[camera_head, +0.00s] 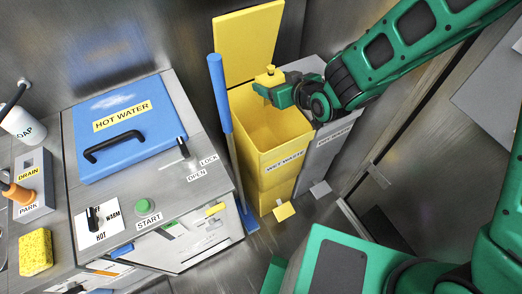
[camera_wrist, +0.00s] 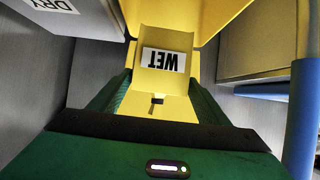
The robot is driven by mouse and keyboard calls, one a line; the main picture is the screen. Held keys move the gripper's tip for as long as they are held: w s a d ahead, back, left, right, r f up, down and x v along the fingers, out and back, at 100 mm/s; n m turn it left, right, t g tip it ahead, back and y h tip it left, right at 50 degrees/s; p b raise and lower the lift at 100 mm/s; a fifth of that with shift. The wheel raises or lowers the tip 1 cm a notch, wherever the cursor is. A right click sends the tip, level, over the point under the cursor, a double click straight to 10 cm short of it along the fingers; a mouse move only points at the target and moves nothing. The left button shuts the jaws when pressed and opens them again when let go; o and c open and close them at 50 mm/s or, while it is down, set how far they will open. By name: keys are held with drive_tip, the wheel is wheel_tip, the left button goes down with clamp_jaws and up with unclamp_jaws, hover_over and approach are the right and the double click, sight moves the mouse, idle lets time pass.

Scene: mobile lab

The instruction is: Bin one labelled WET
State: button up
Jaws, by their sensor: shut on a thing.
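My gripper (camera_head: 272,92) is shut on a small yellow item (camera_head: 269,77), held over the mouth of the yellow bin. In the wrist view the yellow item (camera_wrist: 165,85) sits between my green fingers, and a white label reading WET shows upside down. The yellow bin (camera_head: 270,178), labelled WET WASTE, stands on the floor with its yellow lid (camera_head: 247,42) raised behind it. The inside of the bin shows only in part. The item's lower part is partly hidden by my fingers in the head view.
A grey DRY WASTE bin (camera_head: 322,158) stands right beside the yellow one. A blue-handled tool (camera_head: 221,92) stands upright at its left. The counter with a blue HOT WATER lid (camera_head: 135,128) is further left. A yellow sponge (camera_head: 36,251) lies there.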

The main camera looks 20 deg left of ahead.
drive_tip(key=shift+w+d+f, duration=0.1)
drive_tip(key=shift+d+f, duration=0.05)
drive_tip(key=shift+f, duration=2)
drive_tip(key=o, duration=1.2)
